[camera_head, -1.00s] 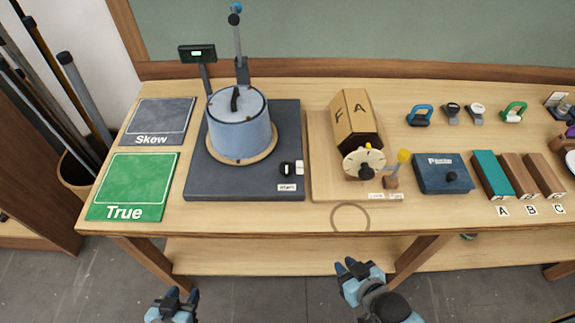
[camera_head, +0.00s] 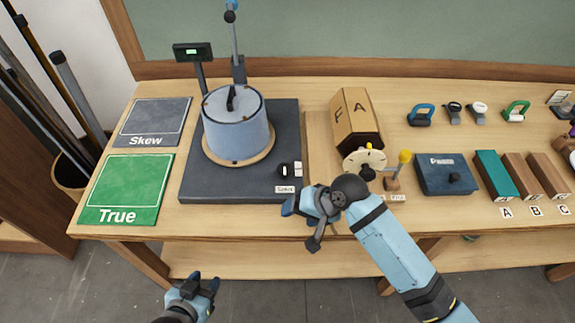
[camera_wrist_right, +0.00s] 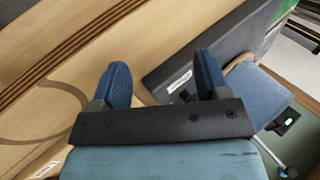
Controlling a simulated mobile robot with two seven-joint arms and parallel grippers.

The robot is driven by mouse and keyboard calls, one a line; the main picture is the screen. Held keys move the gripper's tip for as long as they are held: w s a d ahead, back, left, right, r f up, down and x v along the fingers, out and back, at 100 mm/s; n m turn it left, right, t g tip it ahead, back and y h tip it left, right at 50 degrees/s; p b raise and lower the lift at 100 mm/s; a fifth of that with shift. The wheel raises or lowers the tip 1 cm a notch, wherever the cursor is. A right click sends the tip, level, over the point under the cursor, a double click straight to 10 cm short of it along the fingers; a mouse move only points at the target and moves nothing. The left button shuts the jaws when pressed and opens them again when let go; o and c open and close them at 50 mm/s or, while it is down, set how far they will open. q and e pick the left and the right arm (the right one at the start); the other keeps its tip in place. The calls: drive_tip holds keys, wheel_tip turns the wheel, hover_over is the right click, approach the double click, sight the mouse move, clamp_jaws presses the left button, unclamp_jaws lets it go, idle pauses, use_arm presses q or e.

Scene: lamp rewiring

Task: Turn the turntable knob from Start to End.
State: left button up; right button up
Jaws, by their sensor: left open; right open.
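The turntable is a dark grey base (camera_head: 240,187) carrying a light blue drum (camera_head: 236,135) on a wooden disc. Its small black knob (camera_head: 283,170) sits at the base's front right corner, beside a white part and above a small label (camera_head: 285,189). My right gripper (camera_head: 300,212) is open and empty at the table's front edge, just below and right of the knob, apart from it. The right wrist view shows its two fingers (camera_wrist_right: 164,80) spread, with the base (camera_wrist_right: 165,72) beyond; I cannot make out the knob there. My left gripper (camera_head: 203,287) is open and empty, low in front of the table.
A wooden stand with a dial (camera_head: 364,163) and a yellow-tipped peg (camera_head: 404,157) stands right of the turntable. A blue box (camera_head: 445,174) and coloured blocks lie further right. The green True mat (camera_head: 124,188) and grey Skew mat (camera_head: 152,120) lie left.

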sight(285, 168)
drive_tip(key=w+a+r+m+g, duration=0.1)
drive_tip(key=w, duration=0.2)
drive_tip(key=w+a+r+m+g+h, duration=0.1)
drive_tip(key=w+r, duration=0.1)
drive_tip(key=w+a+r+g, duration=0.1)
drive_tip(key=w+r, duration=0.1)
drive_tip(key=w, duration=0.1)
drive_tip(key=shift+w+a+m, duration=0.1)
drive_tip(key=shift+w+m, duration=0.2)
drive_tip(key=shift+m, duration=0.1)
drive_tip(key=w+d+r+m+g+h, duration=0.25)
drive_tip(key=w+d+r+m, duration=0.2)
drive_tip(key=w+r, duration=0.45)
drive_tip(key=x, duration=0.9)
drive_tip(key=p+x, duration=0.1)
drive_tip(key=x, duration=0.4)
drive_tip(key=shift+w+a, duration=0.1)
drive_tip(key=shift+a, duration=0.3)
drive_tip(key=shift+t, duration=0.25)
drive_tip(key=c, duration=0.9)
